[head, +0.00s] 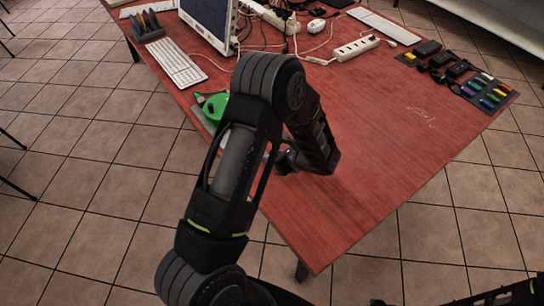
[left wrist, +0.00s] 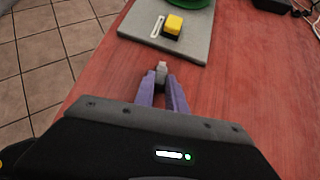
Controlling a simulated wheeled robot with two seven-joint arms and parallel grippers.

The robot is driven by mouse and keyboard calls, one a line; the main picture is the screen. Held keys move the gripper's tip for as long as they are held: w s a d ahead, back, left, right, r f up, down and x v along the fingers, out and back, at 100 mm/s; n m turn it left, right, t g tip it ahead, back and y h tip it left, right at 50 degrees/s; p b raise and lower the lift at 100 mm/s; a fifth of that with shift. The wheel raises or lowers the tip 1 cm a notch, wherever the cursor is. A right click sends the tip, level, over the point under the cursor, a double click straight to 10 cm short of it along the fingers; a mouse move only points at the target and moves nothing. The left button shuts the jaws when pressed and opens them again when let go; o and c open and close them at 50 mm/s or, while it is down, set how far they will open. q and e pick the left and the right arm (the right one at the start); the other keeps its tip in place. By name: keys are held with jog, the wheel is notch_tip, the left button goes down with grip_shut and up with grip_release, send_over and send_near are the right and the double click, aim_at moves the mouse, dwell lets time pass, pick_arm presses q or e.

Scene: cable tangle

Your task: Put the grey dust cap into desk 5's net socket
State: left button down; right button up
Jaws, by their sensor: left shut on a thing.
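My left gripper (head: 284,161) is low over the front left part of the red desk, mostly hidden behind my own arm in the head view. In the left wrist view its purple fingers (left wrist: 162,80) are shut on a small light-grey piece, which looks like the grey dust cap (left wrist: 162,67). The cap sticks out past the fingertips, just short of a grey board. I cannot make out a net socket or a desk number in either view. My right gripper is not in view; only a dark part of that arm shows at bottom right.
The grey board (left wrist: 193,45) carries a yellow-and-black block (left wrist: 173,25) and a green thing, also seen in the head view (head: 212,104). A keyboard (head: 176,62), monitor (head: 212,20), white power strip (head: 355,48) and cables fill the back. The desk's right middle is clear.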

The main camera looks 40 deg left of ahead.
pick_arm(q)
jog(key=shift+r, duration=0.1)
jog(key=shift+r+p, duration=2.25)
jog(key=shift+r, duration=1.15)
jog(key=c, duration=2)
grip_release()
grip_shut()
